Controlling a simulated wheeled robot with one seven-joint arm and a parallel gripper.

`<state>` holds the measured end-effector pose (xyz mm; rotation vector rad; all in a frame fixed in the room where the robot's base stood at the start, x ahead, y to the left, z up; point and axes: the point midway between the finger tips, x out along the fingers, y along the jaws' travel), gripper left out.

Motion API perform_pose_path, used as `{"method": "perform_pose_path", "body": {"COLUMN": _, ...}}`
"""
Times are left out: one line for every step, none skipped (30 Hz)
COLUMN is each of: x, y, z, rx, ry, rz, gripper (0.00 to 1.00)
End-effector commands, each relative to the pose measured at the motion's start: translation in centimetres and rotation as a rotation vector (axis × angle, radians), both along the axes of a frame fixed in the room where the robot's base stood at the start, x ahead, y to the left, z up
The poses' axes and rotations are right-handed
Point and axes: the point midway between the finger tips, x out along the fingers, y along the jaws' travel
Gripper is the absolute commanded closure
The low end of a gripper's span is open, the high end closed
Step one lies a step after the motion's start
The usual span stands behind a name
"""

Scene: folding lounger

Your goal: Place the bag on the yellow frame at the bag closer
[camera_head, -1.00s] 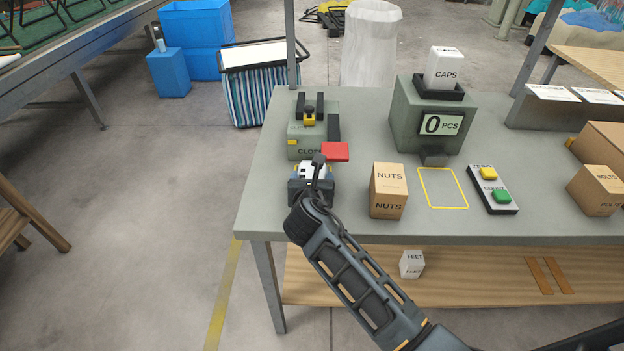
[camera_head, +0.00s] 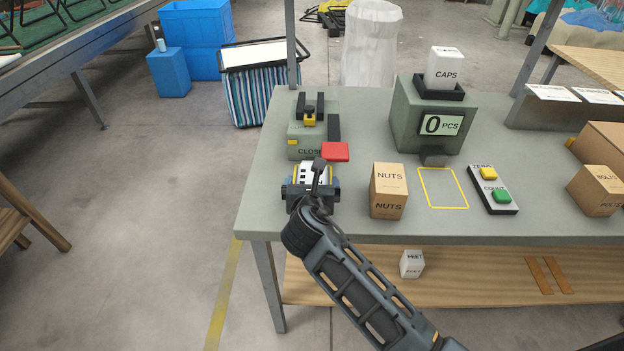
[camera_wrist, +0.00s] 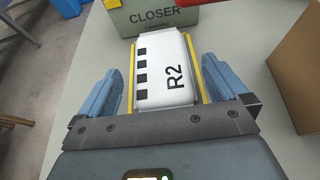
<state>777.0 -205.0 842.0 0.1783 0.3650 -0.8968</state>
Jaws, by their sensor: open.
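The white bag (camera_wrist: 165,75), marked R2 with a row of black squares, lies in front of the bag closer (camera_head: 305,142). It also shows in the head view (camera_head: 316,168), partly hidden by my gripper. Yellow lines of the frame (camera_wrist: 193,62) run along both long sides of the bag in the wrist view; the frame's near end is hidden. My gripper (camera_wrist: 160,70) is open, with one blue finger on each side of the bag and a visible gap to each. The gripper also shows in the head view (camera_head: 314,184).
A red pad (camera_head: 335,151) sits at the closer's right front. A NUTS box (camera_head: 388,191) stands right of my gripper, beside an empty yellow outline (camera_head: 443,188) under the counter (camera_head: 433,115). The table's (camera_head: 262,208) left edge is close by.

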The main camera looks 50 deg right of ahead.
Motion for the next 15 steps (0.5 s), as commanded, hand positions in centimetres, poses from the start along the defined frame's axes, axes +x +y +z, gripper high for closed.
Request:
{"method": "perform_pose_path", "body": {"x": -0.7, "y": 1.0, "z": 0.4, "rx": 0.000, "ry": 0.001, "rz": 0.004, "gripper": 0.00}}
{"method": "perform_pose_path", "body": {"x": -1.0, "y": 1.4, "z": 0.7, "rx": 0.000, "ry": 0.000, "rz": 0.004, "gripper": 0.00}}
{"method": "perform_pose_path", "body": {"x": -1.5, "y": 2.0, "z": 1.0, "rx": 0.000, "ry": 0.000, "rz": 0.004, "gripper": 0.00}}
{"method": "perform_pose_path", "body": {"x": -1.9, "y": 2.5, "z": 1.2, "rx": 0.001, "ry": 0.000, "rz": 0.004, "gripper": 0.00}}
{"method": "perform_pose_path", "body": {"x": -2.2, "y": 2.9, "z": 1.5, "rx": 0.000, "ry": 0.000, "rz": 0.004, "gripper": 0.00}}
{"method": "perform_pose_path", "body": {"x": -2.6, "y": 3.5, "z": 1.8, "rx": -0.001, "ry": 0.000, "rz": 0.004, "gripper": 0.00}}
{"method": "perform_pose_path", "body": {"x": -3.0, "y": 3.9, "z": 2.0, "rx": 0.000, "ry": 0.000, "rz": 0.004, "gripper": 0.00}}
{"method": "perform_pose_path", "body": {"x": -3.3, "y": 4.3, "z": 2.2, "rx": 0.000, "ry": 0.001, "rz": 0.004, "gripper": 0.00}}
{"method": "perform_pose_path", "body": {"x": -3.6, "y": 4.7, "z": 2.4, "rx": 0.000, "ry": 0.000, "rz": 0.003, "gripper": 0.00}}
{"method": "perform_pose_path", "body": {"x": -3.8, "y": 5.0, "z": 2.6, "rx": 0.001, "ry": -0.001, "rz": 0.003, "gripper": 0.00}}
{"method": "perform_pose_path", "body": {"x": -4.1, "y": 5.3, "z": 2.7, "rx": 0.000, "ry": -0.001, "rz": 0.002, "gripper": 0.00}}
{"method": "perform_pose_path", "body": {"x": -4.3, "y": 5.6, "z": 2.9, "rx": 0.000, "ry": 0.000, "rz": 0.002, "gripper": 0.00}}
{"method": "perform_pose_path", "body": {"x": -4.5, "y": 5.8, "z": 3.0, "rx": 0.000, "ry": 0.000, "rz": 0.002, "gripper": 0.00}}
{"method": "perform_pose_path", "body": {"x": -4.6, "y": 6.0, "z": 3.1, "rx": 0.000, "ry": 0.000, "rz": 0.002, "gripper": 0.00}}
{"method": "perform_pose_path", "body": {"x": -4.7, "y": 6.2, "z": 3.2, "rx": 0.000, "ry": 0.000, "rz": 0.001, "gripper": 0.00}}
